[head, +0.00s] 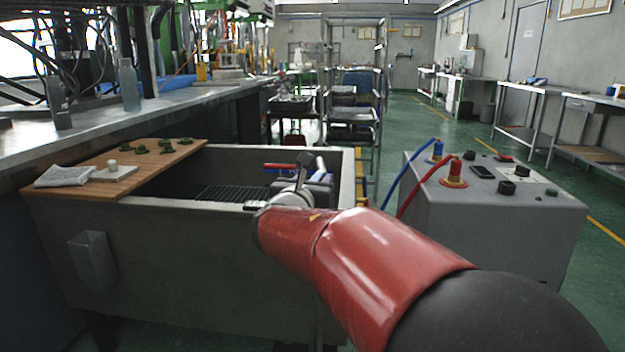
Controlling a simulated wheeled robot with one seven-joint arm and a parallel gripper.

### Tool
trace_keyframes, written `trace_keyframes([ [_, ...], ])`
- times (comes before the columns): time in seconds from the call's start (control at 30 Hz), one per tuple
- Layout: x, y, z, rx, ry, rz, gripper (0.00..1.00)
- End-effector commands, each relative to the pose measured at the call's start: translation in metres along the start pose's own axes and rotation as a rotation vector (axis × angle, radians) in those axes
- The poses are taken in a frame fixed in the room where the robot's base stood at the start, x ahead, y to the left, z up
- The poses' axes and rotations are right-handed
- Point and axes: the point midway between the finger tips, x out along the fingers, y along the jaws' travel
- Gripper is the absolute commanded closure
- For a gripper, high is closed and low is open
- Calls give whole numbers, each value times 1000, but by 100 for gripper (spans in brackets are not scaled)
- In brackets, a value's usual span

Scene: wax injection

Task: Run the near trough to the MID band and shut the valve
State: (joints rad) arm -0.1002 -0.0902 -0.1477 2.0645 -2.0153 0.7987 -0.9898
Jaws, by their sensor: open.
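A large grey metal trough (180,250) stands in the foreground, with a dark grate (232,195) inside. A small red bar (279,166) shows at its right part, beside the end of my arm. It may be a valve handle, but I cannot tell. My gripper (306,165) is over the right part of the trough, partly hidden behind my red wrist. It is open, and I see nothing held in it. Whether it touches the red bar is unclear. The liquid level and any MID band are not visible from here.
A wooden board (115,185) with a cloth (65,176), a white block and green pieces covers the trough's left end. A grey cabinet (490,225) with red and blue hoses stands to the right. A bench (190,100) with bottles runs along the left.

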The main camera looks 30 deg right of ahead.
Motion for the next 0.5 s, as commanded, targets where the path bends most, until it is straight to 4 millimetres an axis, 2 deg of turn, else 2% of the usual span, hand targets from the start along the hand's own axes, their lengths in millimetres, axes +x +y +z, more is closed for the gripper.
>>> trace_keyframes([
  [0.3,4,0,0,1,0,0,58],
  [0.5,4,0,0,1,0,0,83],
])
